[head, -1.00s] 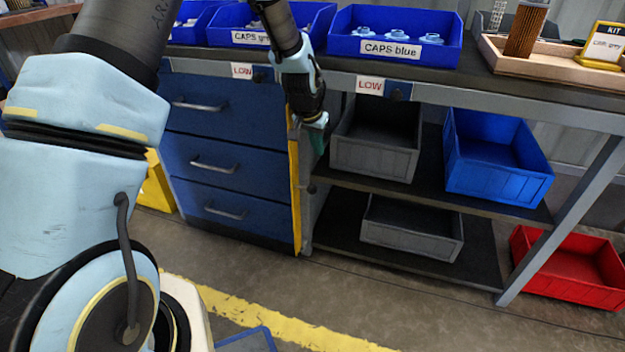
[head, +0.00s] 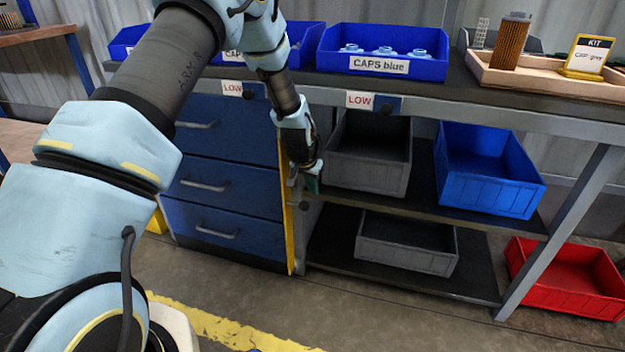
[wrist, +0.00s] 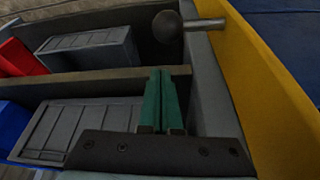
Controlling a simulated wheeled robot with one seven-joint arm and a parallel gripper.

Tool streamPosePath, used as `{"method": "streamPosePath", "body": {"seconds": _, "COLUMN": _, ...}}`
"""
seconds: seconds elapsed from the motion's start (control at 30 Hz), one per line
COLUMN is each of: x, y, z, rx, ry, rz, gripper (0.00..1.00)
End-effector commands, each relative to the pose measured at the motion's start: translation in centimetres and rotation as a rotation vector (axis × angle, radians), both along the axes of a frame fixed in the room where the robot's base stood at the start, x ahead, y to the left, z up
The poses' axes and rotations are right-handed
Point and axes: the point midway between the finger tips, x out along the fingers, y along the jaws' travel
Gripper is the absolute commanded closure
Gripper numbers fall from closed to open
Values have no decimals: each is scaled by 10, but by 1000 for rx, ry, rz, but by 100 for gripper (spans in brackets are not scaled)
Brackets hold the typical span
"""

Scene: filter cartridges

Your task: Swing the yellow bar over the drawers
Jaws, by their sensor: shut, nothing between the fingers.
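The yellow bar (head: 287,232) stands upright along the right edge of the blue drawers (head: 222,155); my gripper hides part of its upper length. In the wrist view the yellow bar (wrist: 262,70) runs down the right side. A dark round knob (wrist: 167,27) on a short metal rod sticks out beside it, and the knob also shows in the head view (head: 304,206). My gripper (head: 313,186) is just right of the bar, above the knob. In the wrist view its green fingers (wrist: 161,73) are together with nothing between them, pointing toward the knob and apart from it.
Right of the drawers are open shelves with grey bins (head: 368,155) (head: 405,248) and a blue bin (head: 490,175). A red bin (head: 570,285) stands on the floor. The bench top (head: 430,92) with cap bins is above. The floor before the drawers looks clear.

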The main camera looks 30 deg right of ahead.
Motion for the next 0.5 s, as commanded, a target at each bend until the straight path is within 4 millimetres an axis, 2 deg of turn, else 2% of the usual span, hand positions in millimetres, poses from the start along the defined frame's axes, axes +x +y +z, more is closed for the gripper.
{"method": "streamPosePath", "body": {"seconds": 0.2, "x": -12, "y": 19, "z": -2, "rx": -1, "ry": -1, "rz": 2, "gripper": 100}}
{"method": "streamPosePath", "body": {"seconds": 0.5, "x": -16, "y": 23, "z": -2, "rx": -3, "ry": -3, "rz": 2, "gripper": 100}}
